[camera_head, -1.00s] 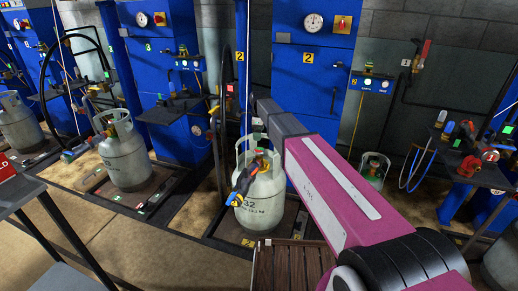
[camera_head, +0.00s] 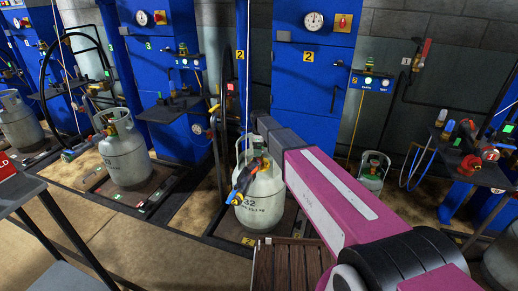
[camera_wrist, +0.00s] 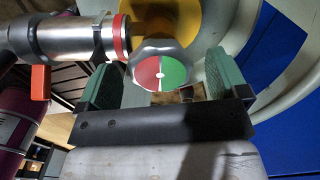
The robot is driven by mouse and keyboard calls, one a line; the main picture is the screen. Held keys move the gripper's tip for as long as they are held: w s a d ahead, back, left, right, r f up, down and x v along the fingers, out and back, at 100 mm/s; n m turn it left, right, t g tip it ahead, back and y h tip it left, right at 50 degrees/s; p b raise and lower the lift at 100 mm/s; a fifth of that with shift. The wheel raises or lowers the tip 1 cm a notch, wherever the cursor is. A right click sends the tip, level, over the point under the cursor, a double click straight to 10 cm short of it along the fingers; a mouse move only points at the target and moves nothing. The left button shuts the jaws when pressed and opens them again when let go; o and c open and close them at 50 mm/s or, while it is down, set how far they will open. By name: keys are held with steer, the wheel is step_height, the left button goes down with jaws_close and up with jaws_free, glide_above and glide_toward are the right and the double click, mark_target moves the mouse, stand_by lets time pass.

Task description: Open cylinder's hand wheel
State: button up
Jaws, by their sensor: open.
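The hand wheel (camera_wrist: 160,70) is a grey scalloped knob with a half-red, half-green face. In the wrist view it sits between the two green-padded fingers of my gripper (camera_wrist: 161,62), with a gap visible on each side. My gripper is open and empty. The grey-white cylinder (camera_head: 260,205), marked 32, stands upright on the scale in front of my arm in the head view. Its hand wheel and my fingers are too small and covered to make out clearly there. Yellow metal (camera_wrist: 190,15) shows behind the wheel.
A silver connector (camera_wrist: 70,38) with a red ring and a red-orange lever (camera_wrist: 40,82) lies close to the left finger. The cylinder's pale collar curves around on the right. Another grey cylinder (camera_head: 124,160) stands to the left; blue cabinets (camera_head: 312,80) stand behind.

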steer(key=c, duration=0.9)
